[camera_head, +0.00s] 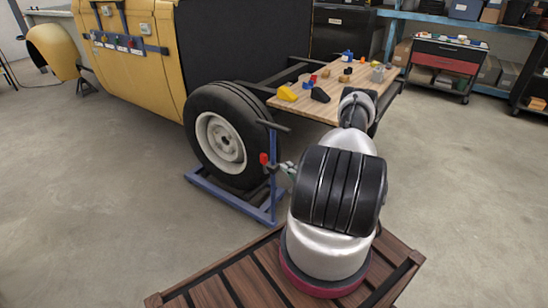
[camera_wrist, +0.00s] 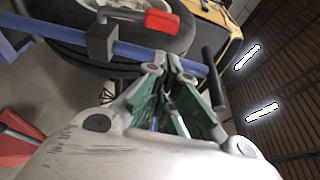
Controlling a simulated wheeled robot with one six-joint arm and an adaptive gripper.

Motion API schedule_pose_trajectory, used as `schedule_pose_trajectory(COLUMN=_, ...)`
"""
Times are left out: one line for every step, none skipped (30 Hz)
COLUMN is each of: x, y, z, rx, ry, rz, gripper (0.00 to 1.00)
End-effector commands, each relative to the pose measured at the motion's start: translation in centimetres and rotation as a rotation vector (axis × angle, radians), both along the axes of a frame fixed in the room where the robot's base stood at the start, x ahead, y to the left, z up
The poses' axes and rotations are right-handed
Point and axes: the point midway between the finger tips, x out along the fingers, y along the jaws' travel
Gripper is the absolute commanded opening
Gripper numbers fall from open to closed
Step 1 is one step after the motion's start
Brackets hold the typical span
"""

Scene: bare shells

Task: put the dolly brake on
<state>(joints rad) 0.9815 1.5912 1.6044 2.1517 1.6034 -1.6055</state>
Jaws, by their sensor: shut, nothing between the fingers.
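The blue wheel dolly (camera_head: 235,198) stands around the lower part of the car's wheel (camera_head: 222,137). Its blue upright carries a lever with a red grip (camera_head: 264,158); in the wrist view the red grip (camera_wrist: 162,22) sticks out beside a dark block (camera_wrist: 102,42) on the blue bar (camera_wrist: 140,52). A black crossbar (camera_head: 273,125) tops the upright. My gripper (camera_head: 284,168) is beside the upright, just right of the red grip. In the wrist view my gripper (camera_wrist: 174,62) is shut and empty, its tips close to the blue bar. I cannot tell whether they touch it.
A wooden worktable (camera_head: 335,97) with small coloured parts stands behind my arm. The yellow car body (camera_head: 140,65) is at left. A tool cart (camera_head: 445,65) is at back right. The floor at left and right is clear.

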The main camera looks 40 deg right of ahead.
Motion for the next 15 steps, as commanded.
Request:
schedule_pose_trajectory(x=0.0, y=0.0, z=0.0, rx=-0.011, ry=0.001, rz=0.001, gripper=0.00)
schedule_pose_trajectory(x=0.0, y=0.0, z=0.0, rx=-0.014, ry=0.001, rz=0.001, gripper=0.00)
schedule_pose_trajectory(x=0.0, y=0.0, z=0.0, rx=-0.016, ry=0.001, rz=0.002, gripper=0.00)
schedule_pose_trajectory(x=0.0, y=0.0, z=0.0, rx=-0.016, ry=0.001, rz=0.002, gripper=0.00)
schedule_pose_trajectory(x=0.0, y=0.0, z=0.0, rx=-0.015, ry=0.001, rz=0.002, gripper=0.00)
schedule_pose_trajectory(x=0.0, y=0.1, z=0.0, rx=-0.015, ry=0.002, rz=0.002, gripper=0.00)
schedule_pose_trajectory(x=0.0, y=0.1, z=0.0, rx=-0.014, ry=0.002, rz=0.003, gripper=0.00)
schedule_pose_trajectory(x=0.0, y=0.1, z=0.0, rx=-0.014, ry=0.002, rz=0.003, gripper=0.00)
schedule_pose_trajectory(x=0.0, y=0.1, z=0.0, rx=-0.014, ry=0.002, rz=0.003, gripper=0.00)
schedule_pose_trajectory(x=0.0, y=0.1, z=0.0, rx=-0.014, ry=0.002, rz=0.003, gripper=0.00)
schedule_pose_trajectory(x=0.1, y=0.1, z=0.0, rx=-0.014, ry=0.002, rz=0.004, gripper=0.00)
schedule_pose_trajectory(x=0.3, y=0.1, z=0.0, rx=-0.014, ry=0.002, rz=0.004, gripper=0.00)
schedule_pose_trajectory(x=0.5, y=0.1, z=0.0, rx=-0.014, ry=0.002, rz=0.005, gripper=0.00)
schedule_pose_trajectory(x=0.8, y=0.2, z=0.0, rx=-0.014, ry=0.002, rz=0.006, gripper=0.00)
schedule_pose_trajectory(x=1.3, y=0.2, z=0.0, rx=-0.014, ry=0.002, rz=0.007, gripper=0.00)
